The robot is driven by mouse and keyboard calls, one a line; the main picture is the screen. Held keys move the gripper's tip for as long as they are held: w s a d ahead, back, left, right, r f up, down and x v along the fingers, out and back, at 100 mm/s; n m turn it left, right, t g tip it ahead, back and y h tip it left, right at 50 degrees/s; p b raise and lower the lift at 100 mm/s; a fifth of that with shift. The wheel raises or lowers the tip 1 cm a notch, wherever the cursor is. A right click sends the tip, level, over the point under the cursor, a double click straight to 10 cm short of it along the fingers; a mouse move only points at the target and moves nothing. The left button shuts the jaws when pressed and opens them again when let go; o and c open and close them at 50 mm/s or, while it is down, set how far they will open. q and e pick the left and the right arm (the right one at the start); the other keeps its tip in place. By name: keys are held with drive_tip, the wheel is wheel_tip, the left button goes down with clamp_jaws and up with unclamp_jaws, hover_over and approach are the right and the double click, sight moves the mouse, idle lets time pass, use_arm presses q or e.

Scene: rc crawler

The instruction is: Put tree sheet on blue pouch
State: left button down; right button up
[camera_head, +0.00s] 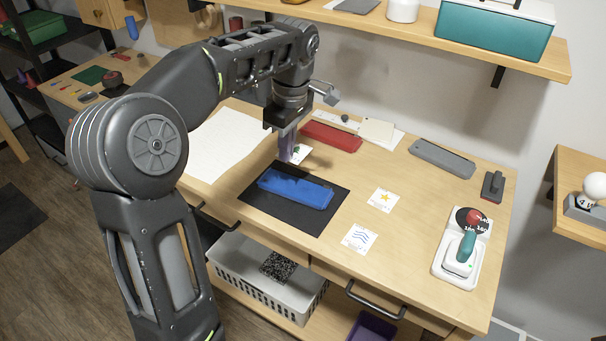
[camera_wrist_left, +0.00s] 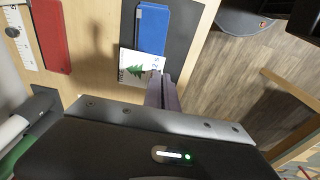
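The tree sheet (camera_wrist_left: 134,66), a small white card with a green tree print, shows at the fingertips of my left gripper (camera_wrist_left: 160,78) in the left wrist view. The fingers look closed on its edge. In the head view the sheet (camera_head: 301,153) shows beside the left gripper (camera_head: 286,158), partly hidden by the fingers. The blue pouch (camera_head: 295,189) lies flat on a black mat (camera_head: 260,207), just in front of the gripper. In the wrist view the sheet overlaps the near end of the pouch (camera_wrist_left: 152,30). My right gripper is not in view.
A star card (camera_head: 383,199) and a wave card (camera_head: 360,239) lie right of the mat. A red pouch (camera_head: 331,136) and a grey pouch (camera_head: 442,158) lie at the back. A teal-handled tool on a white base (camera_head: 461,250) stands at the right. White paper (camera_head: 226,141) lies left.

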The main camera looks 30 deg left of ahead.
use_arm(q)
hover_over(287, 192)
drive_tip(key=f, duration=0.2)
drive_tip(key=f+b, duration=0.1)
drive_tip(key=f, duration=0.2)
drive_tip(key=shift+s+d+f, duration=0.1)
drive_tip(key=shift+d+f, duration=0.05)
drive_tip(key=shift+d, duration=0.05)
drive_tip(key=shift+f, duration=0.45)
drive_tip(key=shift+f, duration=0.1)
wheel_tip(287, 192, down, 4)
drive_tip(key=shift+r, duration=0.2)
